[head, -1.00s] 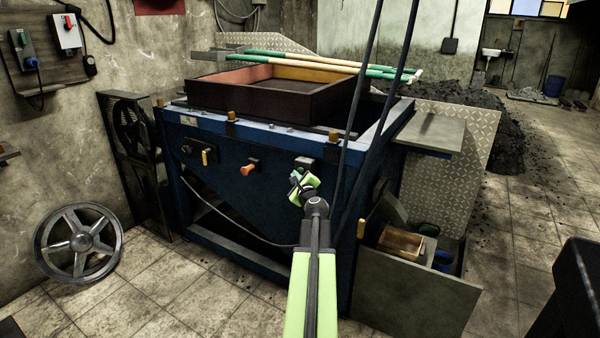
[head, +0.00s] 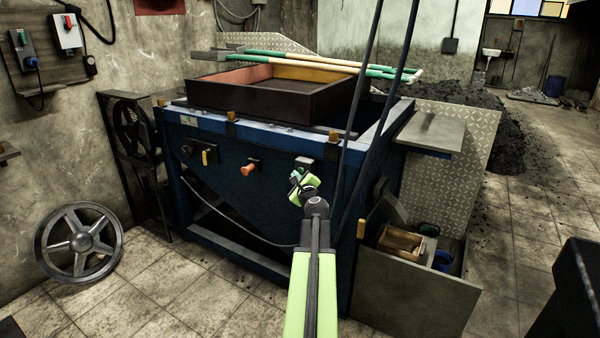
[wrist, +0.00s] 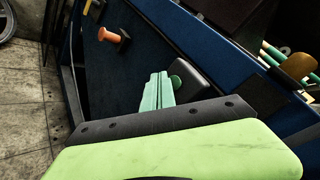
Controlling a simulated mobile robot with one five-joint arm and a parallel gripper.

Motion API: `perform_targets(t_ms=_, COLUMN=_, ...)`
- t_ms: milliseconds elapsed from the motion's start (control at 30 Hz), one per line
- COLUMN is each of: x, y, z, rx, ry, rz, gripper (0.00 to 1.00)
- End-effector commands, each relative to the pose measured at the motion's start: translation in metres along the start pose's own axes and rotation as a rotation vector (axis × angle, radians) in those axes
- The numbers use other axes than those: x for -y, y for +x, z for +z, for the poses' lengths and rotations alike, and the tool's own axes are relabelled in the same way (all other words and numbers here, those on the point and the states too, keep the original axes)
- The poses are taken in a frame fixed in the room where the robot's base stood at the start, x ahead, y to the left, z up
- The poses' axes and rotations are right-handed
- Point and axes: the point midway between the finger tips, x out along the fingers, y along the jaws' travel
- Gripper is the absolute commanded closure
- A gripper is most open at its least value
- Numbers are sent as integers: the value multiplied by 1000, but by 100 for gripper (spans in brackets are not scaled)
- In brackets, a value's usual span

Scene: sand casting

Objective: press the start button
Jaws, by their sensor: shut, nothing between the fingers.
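The blue machine (head: 240,150) has a small dark button box (head: 306,161) on the right part of its front panel. In the wrist view the box (wrist: 190,80) carries a round green button (wrist: 176,82), partly hidden behind the finger tips. My gripper (head: 296,177) is just below and left of the box in the head view. In the wrist view its pale green fingers (wrist: 158,82) are shut together and empty, pointing at the panel beside the green button. I cannot tell whether they touch the button or box.
An orange knob (head: 250,167) and a yellow handle (head: 205,157) stick out of the panel to the left. A dark open frame (head: 265,100) sits on top of the machine. A grey bin (head: 405,285) stands at the lower right; tiled floor lies in front.

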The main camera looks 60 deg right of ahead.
Motion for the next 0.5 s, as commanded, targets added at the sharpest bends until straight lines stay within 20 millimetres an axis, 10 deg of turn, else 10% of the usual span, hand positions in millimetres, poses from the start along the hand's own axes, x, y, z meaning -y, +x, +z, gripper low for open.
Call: perform_targets(t_ms=500, x=4, y=6, z=-4, rx=0, ry=0, rz=0, gripper=100)
